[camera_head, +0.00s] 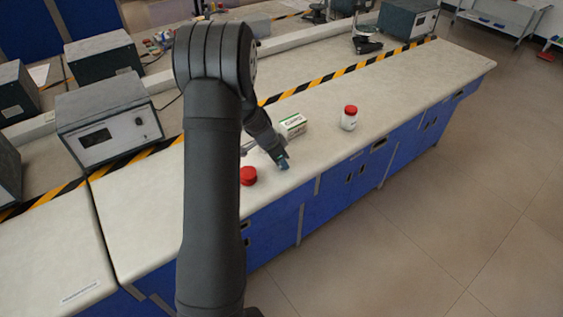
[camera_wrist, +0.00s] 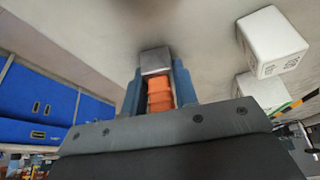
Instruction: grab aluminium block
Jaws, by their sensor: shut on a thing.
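A grey metal block (camera_wrist: 155,61), the aluminium block, sits between the tips of my gripper's blue fingers in the wrist view. My gripper (camera_wrist: 156,78) is shut on it. An orange piece (camera_wrist: 160,96) shows between the fingers behind the block; I cannot tell what it belongs to. In the head view my gripper (camera_head: 282,163) is low over the bench top near its front edge. The block is too small there to make out clearly. I cannot tell whether it touches the bench.
A red-lidded jar (camera_head: 350,118) stands right on the bench (camera_head: 400,85). A small white-green box (camera_head: 292,126) is just behind my gripper, and a red-topped item (camera_head: 248,176) is to its left. Two white boxes (camera_wrist: 271,41) (camera_wrist: 258,91) show in the wrist view. Grey instruments stand further left.

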